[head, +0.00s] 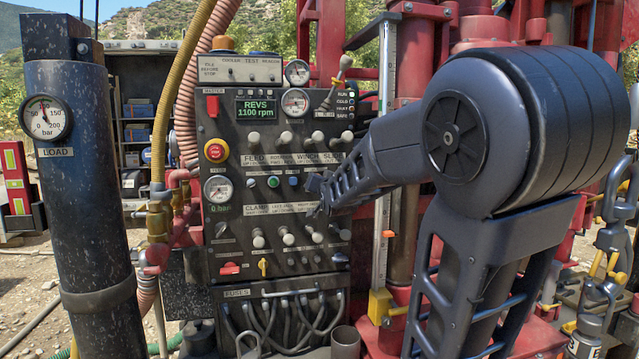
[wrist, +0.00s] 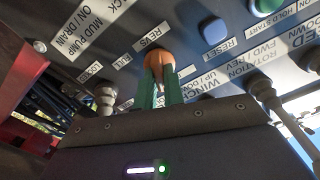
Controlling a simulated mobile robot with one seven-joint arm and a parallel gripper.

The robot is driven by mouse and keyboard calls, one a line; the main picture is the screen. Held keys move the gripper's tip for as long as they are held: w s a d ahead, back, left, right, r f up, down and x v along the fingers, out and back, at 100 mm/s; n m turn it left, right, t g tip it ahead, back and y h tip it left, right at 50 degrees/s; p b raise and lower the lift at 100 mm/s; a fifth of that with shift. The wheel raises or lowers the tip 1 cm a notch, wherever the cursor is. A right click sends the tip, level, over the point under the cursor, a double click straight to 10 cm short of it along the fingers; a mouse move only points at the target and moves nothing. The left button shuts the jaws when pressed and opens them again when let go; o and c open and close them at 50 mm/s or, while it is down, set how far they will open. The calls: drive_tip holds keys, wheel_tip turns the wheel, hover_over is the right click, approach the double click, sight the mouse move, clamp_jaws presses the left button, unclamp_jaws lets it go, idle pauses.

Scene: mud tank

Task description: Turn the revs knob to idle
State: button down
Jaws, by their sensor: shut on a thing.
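The control panel (head: 212,120) stands ahead, its green display (head: 257,110) reading "REVS 1100 rpm". In the wrist view my gripper (wrist: 159,78) has its green fingers closed at the panel face, just below the REVS label (wrist: 151,36). They are shut on the revs knob (wrist: 157,56), which shows as an orange piece at the fingertips. The fingers hide part of the knob, and I cannot tell which way its pointer faces. In the head view my gripper (head: 318,190) reaches in from the right, hiding the knob.
A blue button (wrist: 213,30) with a RESET label is close beside the knob. Several levers stand around it, including a pale-capped one (wrist: 105,98). A red emergency button (head: 216,150) is at the panel's left. Hoses (head: 190,90) run along that side.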

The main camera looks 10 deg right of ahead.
drive_tip(key=shift+n, duration=2.2)
drive_tip(key=c, duration=1.5)
unclamp_jaws()
drive_tip(key=shift+s, duration=0.15)
drive_tip(key=s, duration=1)
drive_tip(key=shift+s, duration=0.3)
